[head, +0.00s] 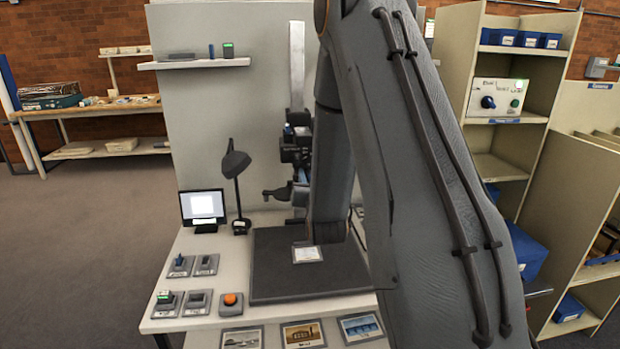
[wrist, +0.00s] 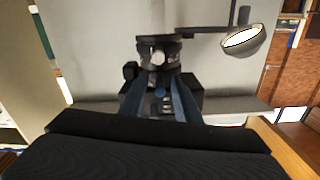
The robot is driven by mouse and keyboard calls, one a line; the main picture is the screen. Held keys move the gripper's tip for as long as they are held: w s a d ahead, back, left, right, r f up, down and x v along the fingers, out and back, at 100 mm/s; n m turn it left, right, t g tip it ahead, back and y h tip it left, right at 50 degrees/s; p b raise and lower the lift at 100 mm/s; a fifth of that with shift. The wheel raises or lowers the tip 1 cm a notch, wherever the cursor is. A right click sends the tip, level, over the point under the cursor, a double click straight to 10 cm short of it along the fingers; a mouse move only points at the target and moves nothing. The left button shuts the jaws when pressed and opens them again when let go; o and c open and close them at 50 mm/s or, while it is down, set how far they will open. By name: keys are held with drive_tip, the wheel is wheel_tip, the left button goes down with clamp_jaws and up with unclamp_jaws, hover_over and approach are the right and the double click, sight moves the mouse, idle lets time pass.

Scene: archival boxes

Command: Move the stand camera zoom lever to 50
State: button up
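The stand camera (head: 297,150) is a dark body on a pale upright column (head: 297,65) above a dark baseboard (head: 275,265). My arm hides part of it in the head view. In the wrist view, which looks upside down, the camera (wrist: 158,58) shows close up, with a ringed lens and a dark body. My gripper (wrist: 157,90) shows two blue-grey fingers, apart, on either side of the camera's middle. A small blue spot lies between them; I cannot tell whether it is the zoom lever. Contact and scale numbers are not readable.
A lamp head (wrist: 242,38) hangs beside the camera. A desk lamp (head: 236,165) and a lit monitor (head: 203,207) stand on the left of the table. Switches, an orange button (head: 231,299) and picture cards (head: 303,334) lie near the front. A wall shelf (head: 195,63) is above.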

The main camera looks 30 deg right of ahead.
drive_tip(key=b+v, duration=0.1)
drive_tip(key=v, duration=0.6)
drive_tip(key=shift+s+a+b, duration=0.15)
drive_tip(key=shift+s+b, duration=0.2)
drive_tip(key=shift+b, duration=0.05)
idle(0.3)
drive_tip(key=s+a+f+n+g+y, duration=0.35)
drive_tip(key=s+a+f+g, duration=0.25)
drive_tip(key=a+f+g, duration=0.3)
drive_tip(key=s+a+n+g+y, duration=0.1)
drive_tip(key=s+a+g, duration=0.2)
drive_tip(key=s, duration=0.6)
drive_tip(key=s+a+n+g+y, duration=0.1)
drive_tip(key=s+a+g, duration=0.3)
drive_tip(key=s, duration=0.6)
drive_tip(key=shift+r+g, duration=0.4)
drive_tip(key=shift+g, duration=0.1)
